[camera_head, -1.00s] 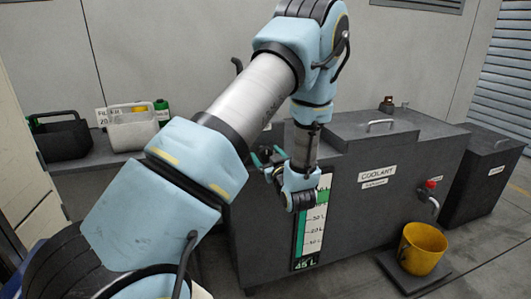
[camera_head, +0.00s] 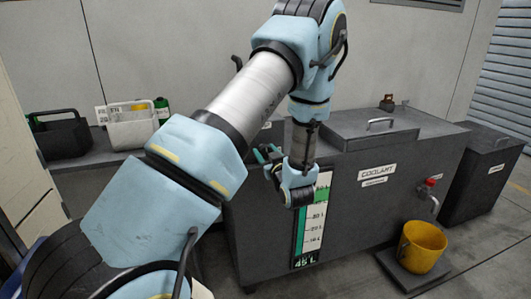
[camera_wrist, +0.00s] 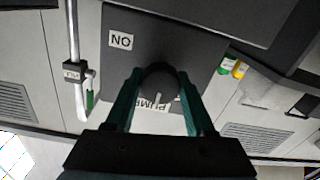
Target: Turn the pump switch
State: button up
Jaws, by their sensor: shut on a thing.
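The pump switch is a dark round knob (camera_wrist: 160,82) with a pale pointer mark, on a dark grey panel (camera_wrist: 200,45) in the wrist view. A label reading PUMP, upside down, is partly hidden behind it. An ON label (camera_wrist: 121,41), also upside down, is up and left of the knob. My gripper (camera_wrist: 160,76) is shut on the knob, with one green finger on each side. In the head view my gripper (camera_head: 268,155) is at the left end of the coolant tank (camera_head: 390,220); the knob is hidden there.
A level gauge (camera_head: 314,225) is on the tank front, close to my wrist. A yellow bucket (camera_head: 422,247) stands under a red-handled tap (camera_head: 430,190). Cans (camera_head: 132,130) stand on a bench at left. A pipe (camera_wrist: 74,50) runs beside the panel.

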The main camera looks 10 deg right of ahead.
grip_shut()
jog(key=shift+m, duration=0.4)
jog(key=m, duration=0.3)
jog(key=shift+m+p, duration=0.3)
jog(key=m+p, duration=0.1)
jog(key=m, duration=0.3)
jog(key=shift+m, duration=0.4)
jog(key=m+p, duration=0.1)
jog(key=m, duration=0.3)
jog(key=shift+m, duration=0.3)
jog(key=shift+f+m+p, duration=0.1)
jog(key=shift+m+p, duration=0.7)
jog(key=shift+m, duration=1.4)
jog(key=shift+h, duration=0.3)
